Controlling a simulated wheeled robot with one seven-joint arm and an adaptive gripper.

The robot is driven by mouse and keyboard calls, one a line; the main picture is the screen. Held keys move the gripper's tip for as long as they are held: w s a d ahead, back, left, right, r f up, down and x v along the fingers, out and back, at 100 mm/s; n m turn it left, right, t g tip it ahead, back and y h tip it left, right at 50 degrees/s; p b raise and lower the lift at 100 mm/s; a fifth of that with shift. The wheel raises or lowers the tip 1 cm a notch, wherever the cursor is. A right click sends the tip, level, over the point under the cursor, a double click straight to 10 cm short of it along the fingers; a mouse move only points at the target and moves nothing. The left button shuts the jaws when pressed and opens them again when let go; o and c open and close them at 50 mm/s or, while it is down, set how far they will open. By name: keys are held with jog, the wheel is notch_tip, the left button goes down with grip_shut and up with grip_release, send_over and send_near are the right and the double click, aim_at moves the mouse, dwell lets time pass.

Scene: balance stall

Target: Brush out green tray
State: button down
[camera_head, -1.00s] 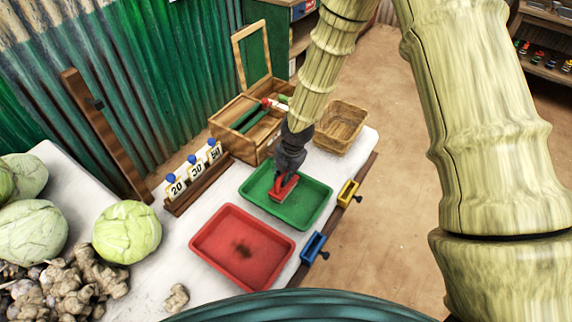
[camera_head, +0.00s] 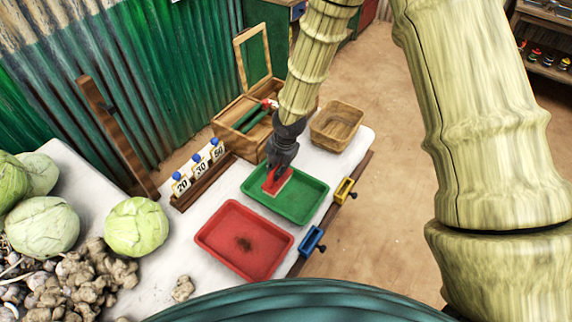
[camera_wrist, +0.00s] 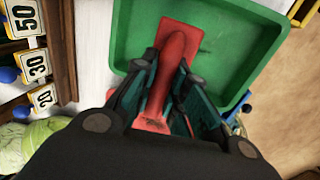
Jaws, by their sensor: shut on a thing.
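The green tray (camera_head: 305,205) lies on the white table, beyond the red tray in the head view. My gripper (camera_head: 275,170) is over the left part of the green tray, pointing down. It is shut on a red brush (camera_head: 272,187), whose flat head is at the tray's left side. The wrist view shows the brush handle (camera_wrist: 172,75) between my fingers and the brush head over the green tray floor (camera_wrist: 228,45). I cannot tell whether the bristles touch the floor.
The red tray (camera_head: 222,228) holds a dark smudge of dirt. A wooden box with its lid up (camera_head: 228,122) and a wicker basket (camera_head: 338,125) stand behind. Number cards (camera_head: 200,167) stand at left. Yellow (camera_head: 344,190) and blue (camera_head: 311,241) holders sit on the table's right edge.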

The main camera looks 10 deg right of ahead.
notch_tip(320, 180, up, 2)
jog(key=shift+p, duration=0.5)
jog(key=shift+d+p, duration=0.1)
jog(key=shift+p, duration=0.25)
